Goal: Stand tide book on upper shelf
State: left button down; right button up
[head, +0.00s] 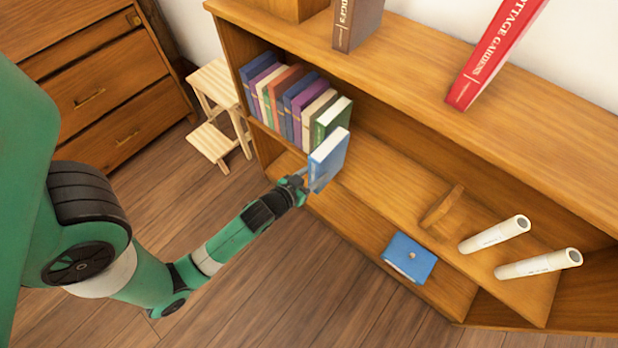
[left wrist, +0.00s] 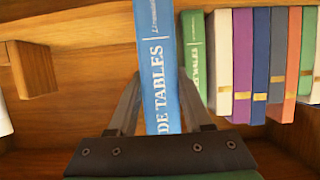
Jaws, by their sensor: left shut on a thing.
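The tide book (head: 328,162) is blue with white page edges and stands roughly upright in my left gripper (head: 302,186). In the left wrist view the tide book (left wrist: 161,70) shows its spine, lettered "DE TABLES", between the two fingers of the left gripper (left wrist: 160,105). The book is in front of the upper shelf (head: 385,175), at the right end of a row of books (head: 285,100). The green book (head: 331,118) is the nearest in that row. I cannot tell whether the tide book touches the shelf. My right gripper is not in view.
A wooden block (head: 442,207) stands on the shelf, right of a bare stretch. Two white rolls (head: 495,235) lie farther right. Another blue book (head: 408,257) lies flat lower down. A red book (head: 490,60) is on top. A stool (head: 217,110) stands left.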

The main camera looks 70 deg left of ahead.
pick_arm(q)
jog(key=a, duration=0.1)
jog(key=w+a, duration=0.1)
jog(key=w+a+p, duration=0.1)
jog(key=a, duration=0.1)
jog(key=shift+w+f, duration=0.15)
jog(key=shift+f, duration=0.15)
dwell(0.5)
jog(key=shift+c, duration=1.2)
grip_release()
jog(key=shift+f, duration=0.15)
